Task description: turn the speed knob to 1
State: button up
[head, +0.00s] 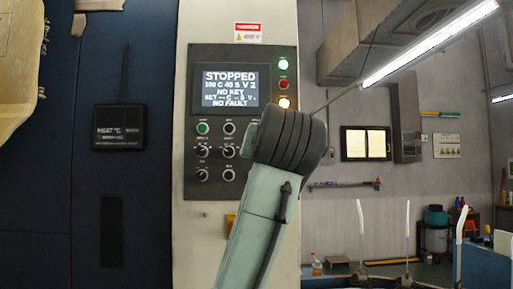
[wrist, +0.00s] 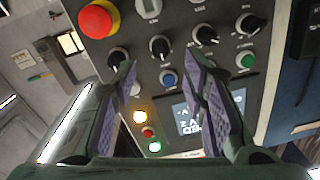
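The control panel (head: 190,110) is a dark plate on a pale cabinet, with a lit screen (head: 230,88) reading STOPPED and a V 2. Several black knobs with white pointers show below the screen; labels are too small to read, so I cannot tell which is the speed knob. In the wrist view the panel is upside down, with a row of black knobs (wrist: 160,46) (wrist: 205,35) (wrist: 249,23) (wrist: 117,58). My gripper (wrist: 160,65) is open, its purple-padded fingers apart and in front of the panel. One knob shows between the fingertips; contact is not visible. In the head view my wrist hides the gripper.
A red mushroom button (wrist: 98,19) stands out beside the knobs. Blue (wrist: 168,78) and green (wrist: 245,60) buttons sit close by. Amber, red and green lamps (head: 284,84) line the panel's right side. A dark blue wall (head: 60,200) lies left; the room is open right.

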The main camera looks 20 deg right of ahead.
jog(key=p+x, duration=0.2)
jog(key=x, duration=0.5)
jog(key=shift+c, duration=0.6)
grip_shut()
